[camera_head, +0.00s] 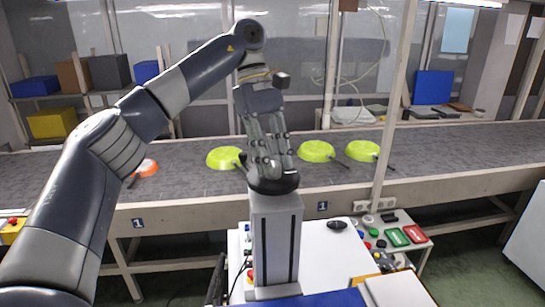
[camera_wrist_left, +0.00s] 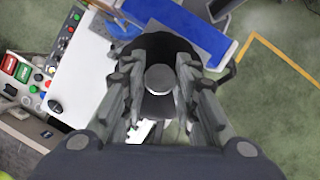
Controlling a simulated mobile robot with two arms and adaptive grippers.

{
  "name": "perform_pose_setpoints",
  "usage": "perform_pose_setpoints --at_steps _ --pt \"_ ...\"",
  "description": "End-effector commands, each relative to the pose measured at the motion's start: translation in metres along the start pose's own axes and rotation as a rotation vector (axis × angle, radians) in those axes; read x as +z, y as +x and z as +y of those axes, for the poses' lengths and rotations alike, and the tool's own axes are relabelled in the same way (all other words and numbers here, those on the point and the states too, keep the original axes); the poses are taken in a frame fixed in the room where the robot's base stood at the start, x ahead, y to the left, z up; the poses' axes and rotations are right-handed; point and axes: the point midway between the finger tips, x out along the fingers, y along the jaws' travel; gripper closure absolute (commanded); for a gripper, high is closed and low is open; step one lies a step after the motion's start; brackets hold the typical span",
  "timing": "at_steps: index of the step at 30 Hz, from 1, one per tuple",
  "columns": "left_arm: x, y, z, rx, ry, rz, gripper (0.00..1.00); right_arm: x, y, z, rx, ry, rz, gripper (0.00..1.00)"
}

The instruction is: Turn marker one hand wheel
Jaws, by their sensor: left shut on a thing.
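A black, rounded hand wheel (camera_head: 273,184) sits on top of an upright grey post (camera_head: 278,240) in the middle of the head view. My left gripper (camera_head: 271,172) comes down on it from above, with its fingers closed around its upper part. In the left wrist view the wheel's dark body (camera_wrist_left: 158,104) and round grey hub (camera_wrist_left: 159,78) lie between the fingers of my left gripper (camera_wrist_left: 158,100). The fingers hide much of the wheel. Marker plates with a 1 show on the conveyor's front, one left (camera_head: 138,222) and one right (camera_head: 322,206). My right gripper is not in view.
A button panel (camera_head: 391,235) stands right of the post. Shelves with boxes (camera_head: 53,123) are at the back left.

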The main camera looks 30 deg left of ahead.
Motion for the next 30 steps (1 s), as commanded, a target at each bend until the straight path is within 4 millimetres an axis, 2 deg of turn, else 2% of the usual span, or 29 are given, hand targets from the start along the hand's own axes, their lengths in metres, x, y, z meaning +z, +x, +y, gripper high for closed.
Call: perform_pose_setpoints --at_steps 16,17,19,30 --pt "0.0004 -0.0013 0.0005 -0.006 0.023 0.001 0.96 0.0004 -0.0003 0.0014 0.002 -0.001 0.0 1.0" --pt "0.0004 -0.0014 0.0005 -0.006 0.023 0.001 0.68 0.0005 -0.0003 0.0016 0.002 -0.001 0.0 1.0" --pt "0.0004 -0.0013 0.0005 -0.006 0.023 0.001 0.52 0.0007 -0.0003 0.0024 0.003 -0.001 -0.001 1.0" --pt "0.0002 -0.0011 0.0003 -0.009 0.022 0.001 0.52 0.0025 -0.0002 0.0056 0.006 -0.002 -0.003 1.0"
